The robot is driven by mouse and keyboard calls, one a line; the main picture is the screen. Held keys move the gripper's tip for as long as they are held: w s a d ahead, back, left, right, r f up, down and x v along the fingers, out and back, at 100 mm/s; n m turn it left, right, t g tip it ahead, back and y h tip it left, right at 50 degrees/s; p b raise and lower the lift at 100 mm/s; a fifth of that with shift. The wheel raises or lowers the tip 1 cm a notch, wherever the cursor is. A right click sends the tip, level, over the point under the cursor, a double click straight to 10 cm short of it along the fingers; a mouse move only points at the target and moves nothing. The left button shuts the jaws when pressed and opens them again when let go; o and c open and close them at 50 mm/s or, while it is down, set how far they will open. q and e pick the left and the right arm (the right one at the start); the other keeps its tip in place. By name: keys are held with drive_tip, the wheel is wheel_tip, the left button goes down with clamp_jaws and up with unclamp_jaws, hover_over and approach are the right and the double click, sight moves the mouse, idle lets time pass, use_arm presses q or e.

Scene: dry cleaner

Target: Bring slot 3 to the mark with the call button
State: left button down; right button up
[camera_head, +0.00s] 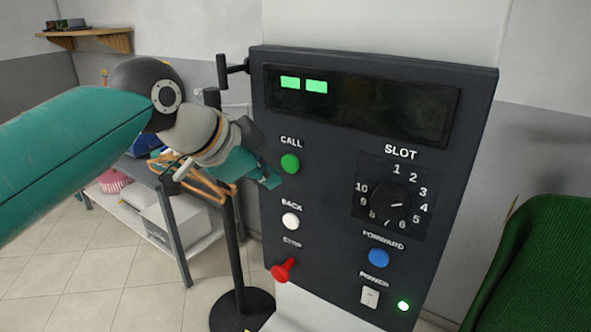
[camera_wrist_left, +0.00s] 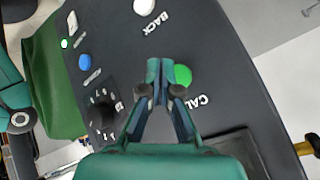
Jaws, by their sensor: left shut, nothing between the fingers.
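The dark control panel (camera_head: 330,235) faces me. Its green call button (camera_head: 290,163) is at the left under the CALL label and also shows in the wrist view (camera_wrist_left: 183,75). My left gripper (camera_head: 270,181) is shut and empty, its tips just below and left of the call button in the head view. In the wrist view the fingertips (camera_wrist_left: 160,68) lie beside the button; whether they touch the panel I cannot tell. The slot dial (camera_head: 390,203) has its pointer toward the right, around 3 to 4. The display (camera_head: 360,105) shows two green blocks at its left. My right gripper is not in view.
The white back button (camera_head: 291,221), red stop knob (camera_head: 284,269), blue forward button (camera_head: 379,257) and power switch (camera_head: 370,297) share the panel. The power lamp (camera_head: 403,306) glows green. A black stand (camera_head: 238,300) and orange hangers (camera_head: 205,188) are close by my left arm.

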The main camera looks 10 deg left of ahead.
use_arm(q)
drive_tip(key=shift+s+a+b, duration=0.25)
drive_tip(key=shift+s+a, duration=0.05)
drive_tip(key=shift+s, duration=0.5)
drive_tip(key=shift+s+a+b, duration=0.2)
drive_tip(key=shift+s+a, duration=0.05)
drive_tip(key=shift+s, duration=0.55)
